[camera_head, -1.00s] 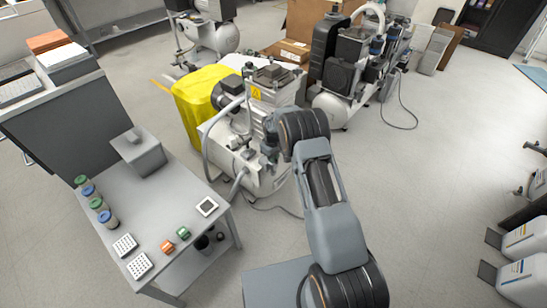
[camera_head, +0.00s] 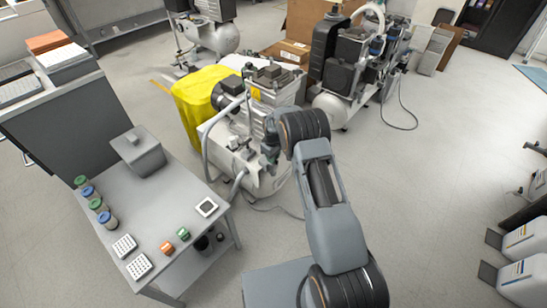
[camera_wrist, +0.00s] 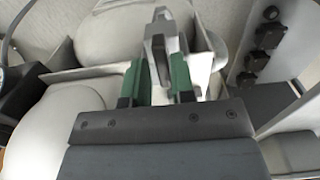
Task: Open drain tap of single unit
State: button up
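The single compressor unit (camera_head: 262,182) has a white tank and stands in the middle of the head view, beside a yellow cover. My gripper (camera_head: 268,160) is at the right front side of this unit, pointing down; its fingertips are hard to make out there. In the wrist view, the two green fingers of my gripper (camera_wrist: 158,82) stand apart, with a narrow grey lever-like part (camera_wrist: 158,48) between and beyond them. I cannot tell whether this part is the drain tap or whether the fingers touch it. The white tank (camera_wrist: 50,130) lies below and around.
A grey table (camera_head: 160,205) with jars, small blocks and a box stands left of the unit. A yellow cover (camera_head: 195,105) is behind it. Another compressor (camera_head: 345,75) with a cable stands at the back right. A panel with black knobs (camera_wrist: 268,35) is at the wrist view's right.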

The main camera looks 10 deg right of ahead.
jog(key=shift+o, duration=1.2)
notch_tip(320, 180, up, 14)
jog(key=p, duration=0.3)
jog(key=shift+f, duration=0.15)
jog(key=shift+s, duration=0.1)
